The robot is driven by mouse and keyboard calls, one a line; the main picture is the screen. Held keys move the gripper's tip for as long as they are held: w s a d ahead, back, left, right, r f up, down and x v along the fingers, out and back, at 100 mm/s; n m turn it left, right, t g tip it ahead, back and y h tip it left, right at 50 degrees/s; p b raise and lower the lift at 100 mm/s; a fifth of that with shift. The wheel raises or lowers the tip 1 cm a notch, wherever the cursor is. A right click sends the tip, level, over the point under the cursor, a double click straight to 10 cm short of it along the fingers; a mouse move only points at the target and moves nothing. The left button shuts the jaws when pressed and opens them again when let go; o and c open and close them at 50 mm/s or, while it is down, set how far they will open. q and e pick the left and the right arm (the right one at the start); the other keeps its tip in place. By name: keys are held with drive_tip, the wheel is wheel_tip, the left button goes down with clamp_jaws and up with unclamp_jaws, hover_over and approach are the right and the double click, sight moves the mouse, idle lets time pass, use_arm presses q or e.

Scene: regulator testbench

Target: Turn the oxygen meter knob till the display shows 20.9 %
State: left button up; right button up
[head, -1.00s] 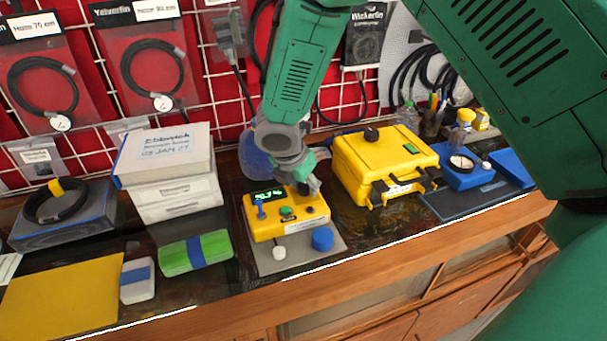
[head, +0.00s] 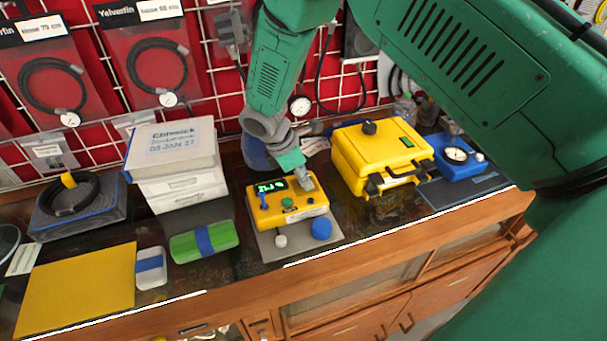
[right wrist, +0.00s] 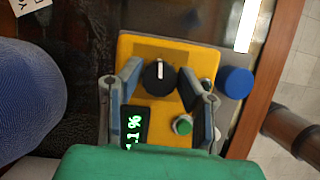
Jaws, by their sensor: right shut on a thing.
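The yellow oxygen meter (head: 286,208) lies on a grey plate on the bench. Its green-lit display (head: 271,187) is too small to read in the head view. The black knob (right wrist: 159,77) has a white pointer line running nearly up and down in that view. My right gripper (right wrist: 160,74) has a finger on each side of the knob and is shut on it. In the head view my right gripper (head: 303,182) hides the knob. My left gripper is not in view.
A green button (right wrist: 183,125) and a blue cap (right wrist: 236,82) are close to the right gripper. A yellow case (head: 380,155) stands right of the meter. White boxes (head: 176,180) and a green pouch (head: 203,242) are to its left.

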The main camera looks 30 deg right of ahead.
drive_tip(key=shift+w+r, duration=0.2)
drive_tip(key=shift+w, duration=0.05)
drive_tip(key=o, duration=1.1)
drive_tip(key=shift+o, duration=0.2)
drive_tip(key=shift+s+f, duration=0.1)
drive_tip(key=shift+a, duration=0.1)
drive_tip(key=shift+a+r, duration=0.1)
drive_tip(key=shift+r, duration=0.3)
drive_tip(key=v, duration=1.1)
drive_tip(key=shift+a, duration=0.15)
